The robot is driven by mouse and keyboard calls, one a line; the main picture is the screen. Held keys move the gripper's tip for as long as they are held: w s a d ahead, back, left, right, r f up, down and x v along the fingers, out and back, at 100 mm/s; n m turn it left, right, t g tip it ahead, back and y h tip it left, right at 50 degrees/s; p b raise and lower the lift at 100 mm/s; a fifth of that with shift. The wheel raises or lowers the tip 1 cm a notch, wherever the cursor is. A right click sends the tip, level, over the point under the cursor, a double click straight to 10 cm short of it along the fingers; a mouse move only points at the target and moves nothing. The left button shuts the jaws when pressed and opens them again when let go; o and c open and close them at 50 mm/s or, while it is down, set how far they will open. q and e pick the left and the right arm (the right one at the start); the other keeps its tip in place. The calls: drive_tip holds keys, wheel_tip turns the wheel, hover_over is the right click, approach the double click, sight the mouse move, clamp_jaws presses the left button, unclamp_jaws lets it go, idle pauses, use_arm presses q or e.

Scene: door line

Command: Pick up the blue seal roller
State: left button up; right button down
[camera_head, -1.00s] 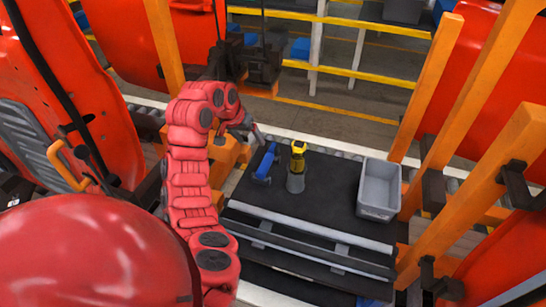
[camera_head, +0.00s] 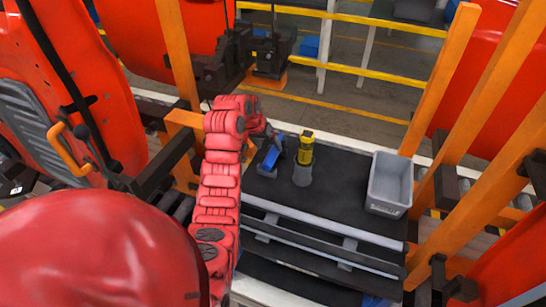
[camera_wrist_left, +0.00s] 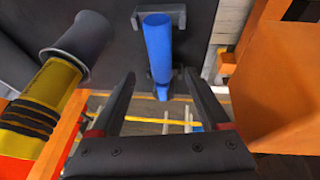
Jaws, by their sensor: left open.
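The blue seal roller (camera_head: 269,159) lies at the left end of the black bench top in the head view. In the left wrist view the blue roller (camera_wrist_left: 158,45) rests in a grey holder, straight ahead of the jaws. My left gripper (camera_head: 274,137) is by the roller's far end, partly hidden by my red arm. In the wrist view its two fingers (camera_wrist_left: 159,76) are open and apart, with the roller lined up between them and nothing gripped. I cannot tell whether they touch it. My right gripper is not in view.
A yellow and black tool (camera_head: 306,148) stands in a grey cup just right of the roller; it fills the left of the wrist view (camera_wrist_left: 45,100). A grey bin (camera_head: 389,184) is at the bench's right end. Orange posts (camera_head: 462,80) and red doors flank the bench.

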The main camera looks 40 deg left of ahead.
sight(272, 152)
use_arm(q)
drive_tip(key=shift+w+f, duration=0.1)
drive_tip(key=shift+f, duration=0.05)
drive_tip(key=shift+f+p, duration=0.15)
drive_tip(key=shift+p, duration=0.2)
drive_tip(key=p+x, duration=0.3)
drive_tip(key=x, duration=0.1)
drive_tip(key=shift+w+f+p, duration=0.2)
drive_tip(key=shift+f+p, duration=0.1)
drive_tip(key=shift+f, duration=0.2)
drive_tip(key=shift+c, duration=0.3)
clamp_jaws()
